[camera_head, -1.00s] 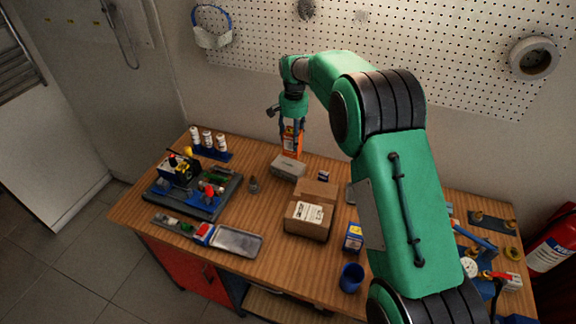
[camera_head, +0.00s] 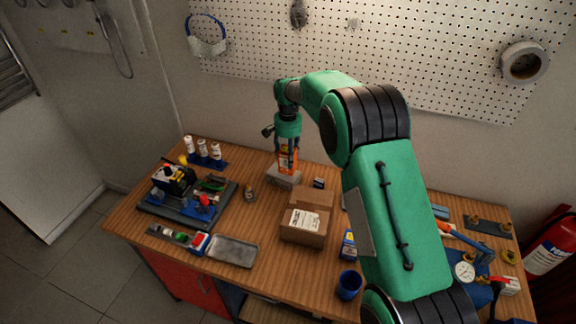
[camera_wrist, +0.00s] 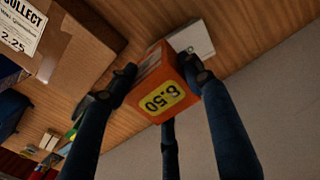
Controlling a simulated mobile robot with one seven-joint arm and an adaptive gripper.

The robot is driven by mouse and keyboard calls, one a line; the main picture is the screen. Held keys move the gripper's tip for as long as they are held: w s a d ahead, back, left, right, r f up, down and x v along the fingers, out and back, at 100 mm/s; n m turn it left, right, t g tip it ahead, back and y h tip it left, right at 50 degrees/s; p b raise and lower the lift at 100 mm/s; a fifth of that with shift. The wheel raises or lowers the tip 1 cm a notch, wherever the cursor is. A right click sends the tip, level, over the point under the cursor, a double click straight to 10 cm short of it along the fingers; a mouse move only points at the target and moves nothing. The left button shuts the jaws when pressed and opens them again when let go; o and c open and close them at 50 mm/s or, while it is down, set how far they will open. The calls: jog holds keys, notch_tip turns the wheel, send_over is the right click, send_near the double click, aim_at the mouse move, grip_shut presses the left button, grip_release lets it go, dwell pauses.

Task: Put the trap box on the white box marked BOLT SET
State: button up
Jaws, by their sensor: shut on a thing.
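The trap box is an orange box (camera_head: 288,162), upright between the fingers of my gripper (camera_head: 287,150). In the wrist view my gripper (camera_wrist: 162,78) is shut on this orange box (camera_wrist: 158,98), whose near face carries a yellow "8.50" label. The white box (camera_head: 283,180) lies on the bench directly below the orange box in the head view; its marking is not readable. In the wrist view the white box (camera_wrist: 192,40) shows beyond the orange box, partly hidden by it. I cannot tell whether the two boxes touch.
A brown cardboard box (camera_head: 303,228) stands front right of the white box. A small dark box (camera_head: 319,183) lies just right of it, and a small brass-coloured part (camera_head: 250,193) to its left. A blue cup (camera_head: 349,284) and metal tray (camera_head: 231,251) are nearer the front.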

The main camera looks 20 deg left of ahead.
jog(key=shift+f, duration=2.35)
jog(key=shift+f, duration=0.2)
jog(key=o, duration=1.7)
jog(key=shift+o, duration=0.2)
jog(key=shift+r, duration=0.15)
notch_tip(320, 180, up, 12)
jog(key=shift+p, duration=0.3)
